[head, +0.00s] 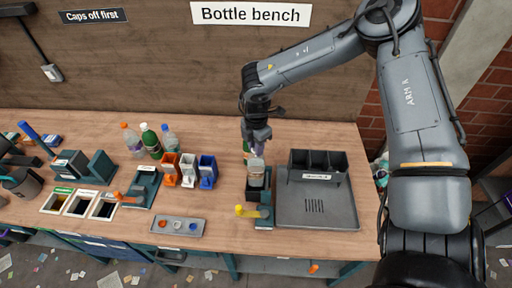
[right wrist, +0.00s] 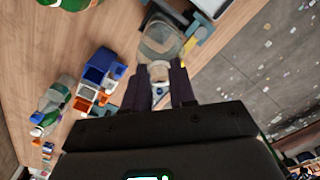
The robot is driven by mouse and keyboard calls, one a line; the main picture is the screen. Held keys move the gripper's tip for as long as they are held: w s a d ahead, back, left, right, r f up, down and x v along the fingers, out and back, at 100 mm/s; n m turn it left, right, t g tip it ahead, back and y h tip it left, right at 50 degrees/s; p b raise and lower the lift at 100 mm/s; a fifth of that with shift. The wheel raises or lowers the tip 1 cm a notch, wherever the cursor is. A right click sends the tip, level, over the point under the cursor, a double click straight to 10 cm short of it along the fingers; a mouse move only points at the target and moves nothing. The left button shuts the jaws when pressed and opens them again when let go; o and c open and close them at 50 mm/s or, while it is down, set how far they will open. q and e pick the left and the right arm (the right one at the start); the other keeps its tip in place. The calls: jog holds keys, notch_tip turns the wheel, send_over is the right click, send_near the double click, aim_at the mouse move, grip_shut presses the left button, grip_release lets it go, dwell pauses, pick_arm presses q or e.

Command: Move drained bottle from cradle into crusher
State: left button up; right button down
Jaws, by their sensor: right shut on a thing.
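My right gripper (head: 257,138) points down and is shut on a clear bottle (head: 256,168). In the right wrist view the fingers (right wrist: 160,88) close around the narrow end of the bottle (right wrist: 160,45), and its wide clear body extends away from me. The bottle is at the top of a small dark teal stand with a yellow lever (head: 246,211). I cannot tell whether the bottle rests in it or hangs just above. A similar teal device with an orange lever (head: 130,195) stands further left. Neither is clearly marked as cradle or crusher. My left gripper is not in view.
A grey tray (head: 335,212) with a black divided bin (head: 318,162) lies just right. Orange, white and blue holders (head: 188,172) and several bottles (head: 150,140) stand left. A small tray of caps (head: 178,227) lies near the front edge.

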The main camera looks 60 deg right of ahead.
jog(key=shift+r+p, duration=1)
jog(key=shift+r, duration=1.3)
